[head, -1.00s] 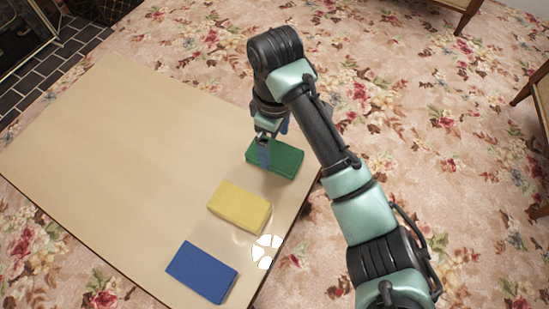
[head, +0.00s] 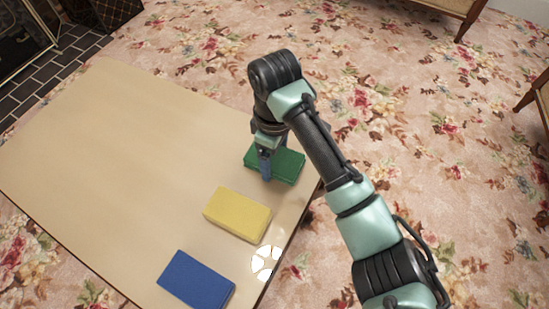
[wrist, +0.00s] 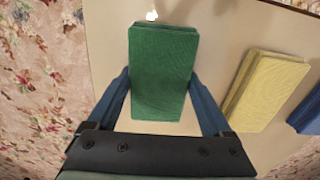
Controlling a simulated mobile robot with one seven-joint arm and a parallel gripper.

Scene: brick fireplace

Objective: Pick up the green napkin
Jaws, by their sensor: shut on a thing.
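The green napkin (head: 285,163) is a folded rectangular block near the right edge of the tan tabletop. My gripper (head: 267,164) reaches down over it from above, with a blue finger against its near side. In the wrist view the green napkin (wrist: 160,75) lies between the two blue fingers of my gripper (wrist: 160,92). The gripper is shut on the napkin. I cannot tell whether the napkin is clear of the table. My arm's wrist hides part of its far side in the head view.
A yellow folded napkin (head: 237,214) and a blue folded napkin (head: 196,280) lie in a row nearer on the tan table (head: 110,150). A white round patterned mark (head: 265,262) shows near the table's right edge. The table's left side is clear. Floral carpet surrounds it.

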